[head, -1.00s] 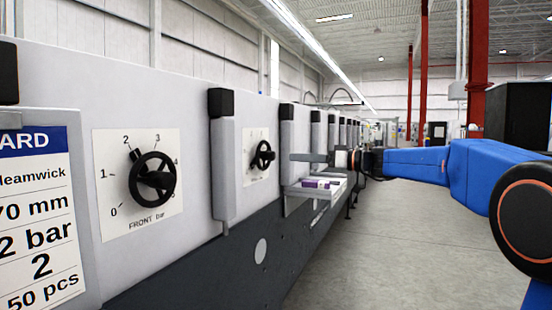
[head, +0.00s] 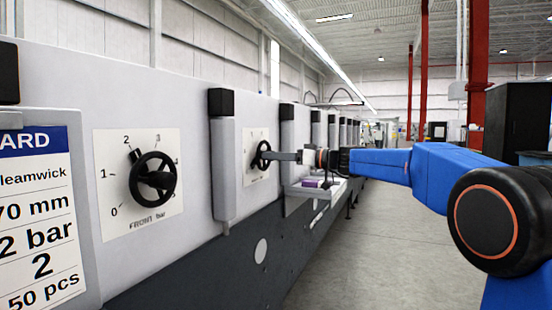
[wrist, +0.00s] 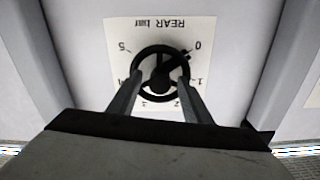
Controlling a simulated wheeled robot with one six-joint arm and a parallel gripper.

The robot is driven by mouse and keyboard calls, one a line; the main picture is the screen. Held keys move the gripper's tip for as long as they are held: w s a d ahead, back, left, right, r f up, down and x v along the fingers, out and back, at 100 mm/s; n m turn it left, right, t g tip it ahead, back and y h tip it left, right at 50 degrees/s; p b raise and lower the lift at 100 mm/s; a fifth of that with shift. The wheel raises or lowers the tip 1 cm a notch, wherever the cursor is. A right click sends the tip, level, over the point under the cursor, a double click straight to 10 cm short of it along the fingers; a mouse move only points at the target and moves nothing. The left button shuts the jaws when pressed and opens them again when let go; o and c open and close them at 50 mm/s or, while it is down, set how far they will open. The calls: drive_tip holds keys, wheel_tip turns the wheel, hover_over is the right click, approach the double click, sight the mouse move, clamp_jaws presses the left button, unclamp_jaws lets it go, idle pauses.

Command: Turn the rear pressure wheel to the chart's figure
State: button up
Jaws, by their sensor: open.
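The rear pressure wheel (head: 262,155) is a small black handwheel on a white dial plate on the machine side. In the wrist view the rear wheel (wrist: 151,98) shows upside down, with its black pointer toward the 0. My gripper (head: 272,157) is at the wheel. Its two fingers are spread, one on each side of the wheel's hub, overlapping the rim in the wrist view (wrist: 162,78); I cannot tell whether they touch it. The chart (head: 38,215) at the left edge is cut off; it shows "70 mm", "2 bar", "2" and "50 pcs".
The front pressure wheel (head: 153,179) stands nearer, on its own dial plate marked "FRONT bar". A grey upright with a black cap (head: 222,160) stands between the dials. A tray (head: 298,190) with a purple item sits below my gripper. The aisle floor at right is clear.

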drive_tip(key=c, duration=1.1)
drive_tip(key=shift+o, duration=0.2)
drive_tip(key=shift+m, duration=9.9)
drive_tip(key=o, duration=1.1)
drive_tip(key=shift+c, duration=0.2)
